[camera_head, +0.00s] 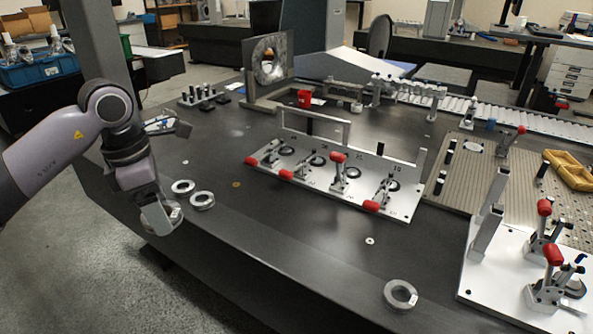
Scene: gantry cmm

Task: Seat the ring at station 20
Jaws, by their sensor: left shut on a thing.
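My left gripper (158,207) is low at the table's left front edge, shut on a metal ring (161,220) that is partly hidden by the fingers. Two more steel rings, a far one (183,186) and a nearer one (202,200), lie flat on the table just right of it. Another ring (400,294) lies near the front edge. The station fixture (400,208) is a light metal plate with a row of dark round seats and red-handled clamps, well right of the gripper. Its station numbers are too small to read surely. My right gripper is out of view.
A white plate (482,272) with posts and red-handled clamps stands at the right front. A grooved beige plate (480,180) and a yellow tray (568,170) are behind it. An upright block with a large hole (247,75) stands at the back. Dark table is clear between rings and fixture.

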